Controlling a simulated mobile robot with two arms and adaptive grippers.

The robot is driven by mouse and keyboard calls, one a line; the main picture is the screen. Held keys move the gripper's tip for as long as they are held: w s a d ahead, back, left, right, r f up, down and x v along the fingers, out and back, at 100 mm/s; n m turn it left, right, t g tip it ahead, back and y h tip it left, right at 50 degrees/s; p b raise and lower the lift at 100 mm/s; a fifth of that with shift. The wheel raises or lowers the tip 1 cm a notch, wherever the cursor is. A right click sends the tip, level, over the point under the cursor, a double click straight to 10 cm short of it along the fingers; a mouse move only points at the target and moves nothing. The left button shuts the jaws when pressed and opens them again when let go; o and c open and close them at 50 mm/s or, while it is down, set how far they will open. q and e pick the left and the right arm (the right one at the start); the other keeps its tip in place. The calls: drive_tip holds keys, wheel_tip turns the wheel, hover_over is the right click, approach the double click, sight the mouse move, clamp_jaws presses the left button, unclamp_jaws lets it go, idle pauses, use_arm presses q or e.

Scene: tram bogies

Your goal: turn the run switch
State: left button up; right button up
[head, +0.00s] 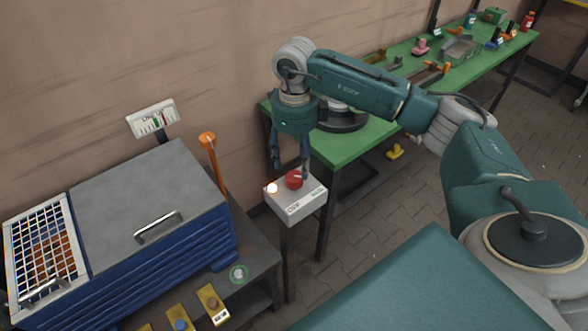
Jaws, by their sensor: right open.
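The run switch looks to be the red knob (293,181) on top of a white control box (297,205), which stands on a dark post. A lit orange-white lamp (272,188) sits beside the knob on the box. My right gripper (290,167) points down over the box with its fingers apart. The right finger comes down close beside the knob and the left finger is above the lamp side. I cannot tell whether a finger touches the knob. My left gripper is not in view.
A blue machine with a grey lid (150,190) and a wire-mesh basket (45,255) stands at left on a dark bench. An orange-topped lever (212,160) rises beside it. A green table (350,148) with several parts runs behind my right arm.

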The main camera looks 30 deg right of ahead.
sight(294, 175)
drive_tip(key=shift+f+p, duration=0.55)
drive_tip(key=shift+f, duration=2.4)
drive_tip(key=c, duration=1.1)
drive_tip(key=shift+c, duration=0.2)
drive_tip(key=shift+m, duration=0.3)
drive_tip(key=m+b, duration=0.1)
drive_tip(key=m, duration=0.1)
drive_tip(key=shift+m, duration=0.3)
drive_tip(key=m+b, duration=0.1)
drive_tip(key=m, duration=0.3)
drive_tip(key=shift+m+b, duration=0.3)
drive_tip(key=shift+b, duration=0.1)
drive_tip(key=m, duration=0.3)
drive_tip(key=shift+w+m+b, duration=0.1)
drive_tip(key=shift+m+b, duration=0.2)
drive_tip(key=m, duration=0.4)
drive_tip(key=shift+r, duration=0.1)
drive_tip(key=shift+m, duration=0.4)
